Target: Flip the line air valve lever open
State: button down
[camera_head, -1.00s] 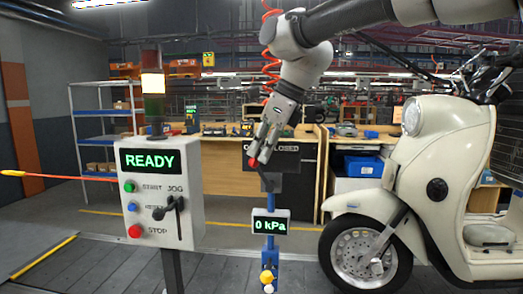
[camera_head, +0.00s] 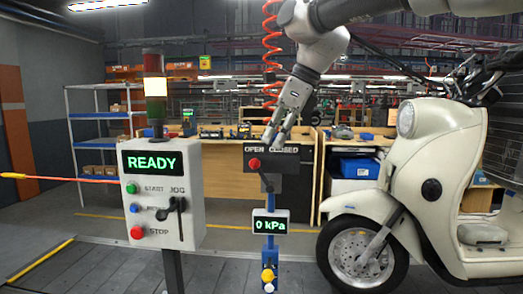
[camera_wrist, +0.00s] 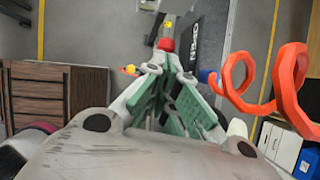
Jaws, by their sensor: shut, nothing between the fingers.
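The air valve is a blue post (camera_head: 269,248) with a black plate (camera_head: 292,162) at its top, marked OPEN on the left and CLOSED on the right. Its lever has a red knob (camera_head: 254,163) and leans to the left, with the knob below the word OPEN. My gripper (camera_head: 271,146) is shut and empty, pointing down just above and to the right of the knob. In the wrist view the red knob (camera_wrist: 167,45) appears just beyond my fingertips (camera_wrist: 165,62). I cannot tell whether they touch. A display (camera_head: 271,223) on the post reads 0 kPa.
A control box (camera_head: 162,215) reading READY, with buttons and a jog lever, stands left of the valve post. A cream scooter (camera_head: 440,165) stands close on the right. A workbench (camera_head: 222,180) is behind. An orange coiled hose (camera_wrist: 270,85) hangs beside my gripper.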

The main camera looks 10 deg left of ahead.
notch_tip(320, 180, up, 8)
jog(key=shift+s+d+r, duration=0.15)
jog(key=shift+s+d, duration=0.25)
jog(key=shift+d, duration=0.05)
